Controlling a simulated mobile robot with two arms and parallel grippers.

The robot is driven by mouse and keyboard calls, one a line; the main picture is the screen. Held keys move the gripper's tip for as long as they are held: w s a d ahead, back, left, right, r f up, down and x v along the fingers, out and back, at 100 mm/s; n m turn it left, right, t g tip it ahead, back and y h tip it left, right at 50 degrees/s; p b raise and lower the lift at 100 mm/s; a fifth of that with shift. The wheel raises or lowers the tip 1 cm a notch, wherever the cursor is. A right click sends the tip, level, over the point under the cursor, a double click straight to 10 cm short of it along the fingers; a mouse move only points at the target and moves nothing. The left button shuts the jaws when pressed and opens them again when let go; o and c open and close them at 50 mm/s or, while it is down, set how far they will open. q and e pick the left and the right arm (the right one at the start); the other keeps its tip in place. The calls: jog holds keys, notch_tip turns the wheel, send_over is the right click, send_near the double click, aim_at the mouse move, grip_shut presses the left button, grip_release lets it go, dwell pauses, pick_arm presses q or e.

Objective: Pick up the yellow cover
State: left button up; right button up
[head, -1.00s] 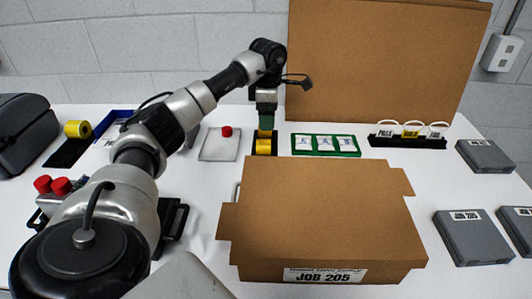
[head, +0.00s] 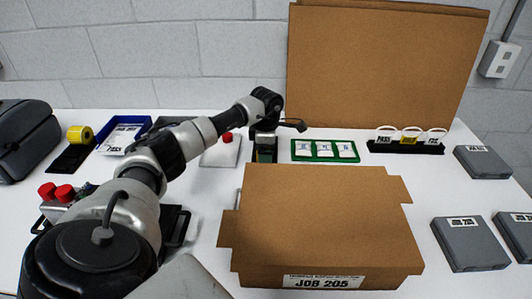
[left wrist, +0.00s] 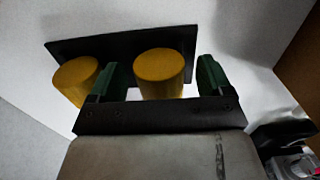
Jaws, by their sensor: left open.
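Two yellow covers stand on a black base (left wrist: 120,45) in the left wrist view. One yellow cover (left wrist: 160,72) sits between the green fingers of my left gripper (left wrist: 163,77), with a visible gap towards the right finger. The other yellow cover (left wrist: 74,80) is outside the left finger. My left gripper is open. In the head view, my left gripper (head: 265,152) is low over the black base behind the cardboard box and hides most of the covers. My right gripper does not show.
The cardboard box marked JOB 205 (head: 320,225) stands just in front of the gripper. A green tray with white cards (head: 325,150) is to its right, and a grey plate with a red button (head: 221,152) to its left. A tall cardboard panel (head: 385,65) stands behind.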

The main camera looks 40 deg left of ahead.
pick_arm(q)
jog(key=shift+c, duration=0.3)
jog(key=c, duration=0.9)
